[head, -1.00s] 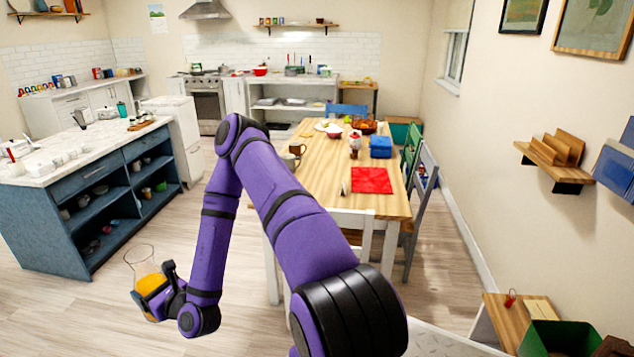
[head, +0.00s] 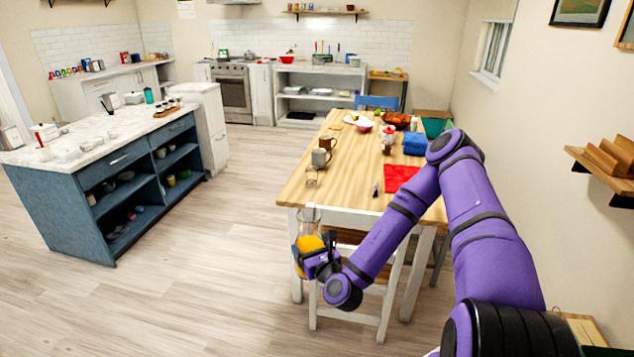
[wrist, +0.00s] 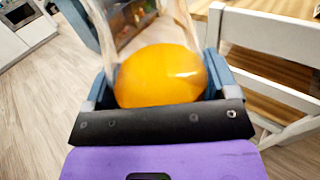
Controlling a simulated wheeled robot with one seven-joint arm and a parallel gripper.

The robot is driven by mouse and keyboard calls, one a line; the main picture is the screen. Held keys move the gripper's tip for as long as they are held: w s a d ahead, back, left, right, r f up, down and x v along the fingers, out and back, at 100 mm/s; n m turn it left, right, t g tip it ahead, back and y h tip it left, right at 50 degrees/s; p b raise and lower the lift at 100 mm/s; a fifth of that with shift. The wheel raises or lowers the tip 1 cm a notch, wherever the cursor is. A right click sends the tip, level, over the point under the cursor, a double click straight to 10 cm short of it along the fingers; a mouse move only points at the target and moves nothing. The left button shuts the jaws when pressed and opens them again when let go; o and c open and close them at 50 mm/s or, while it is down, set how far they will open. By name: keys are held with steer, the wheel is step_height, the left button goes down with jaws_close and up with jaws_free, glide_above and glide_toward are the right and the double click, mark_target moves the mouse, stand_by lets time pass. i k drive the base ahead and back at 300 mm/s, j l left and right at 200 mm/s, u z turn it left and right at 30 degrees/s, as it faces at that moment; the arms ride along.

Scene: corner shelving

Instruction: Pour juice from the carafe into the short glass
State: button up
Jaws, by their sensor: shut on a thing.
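My gripper (head: 314,258) is shut on a clear glass carafe (head: 309,222) with orange juice in its lower part. The carafe is about upright, in front of the table's near left corner. The wrist view shows the orange juice (wrist: 165,75) between the two fingers. A short clear glass (head: 311,177) stands on the wooden table (head: 345,190) near its left edge, beyond the carafe. It looks empty, though it is small in view.
A grey mug (head: 321,157) and a brown mug stand just behind the glass. A red mat (head: 401,178) lies to the right. A white chair (head: 350,318) stands at the table's near end. Open floor lies left, up to the blue island (head: 75,200).

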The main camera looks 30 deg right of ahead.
mark_target(312, 176)
steer(key=i+j+z, duration=0.25)
steer(key=i+j, duration=0.25)
steer(key=i, duration=0.15)
steer(key=i+j+z, duration=0.25)
steer(key=i+j, duration=0.35)
steer(key=i+j+z, duration=0.3)
steer(key=i+j, duration=0.2)
steer(key=j, duration=0.25)
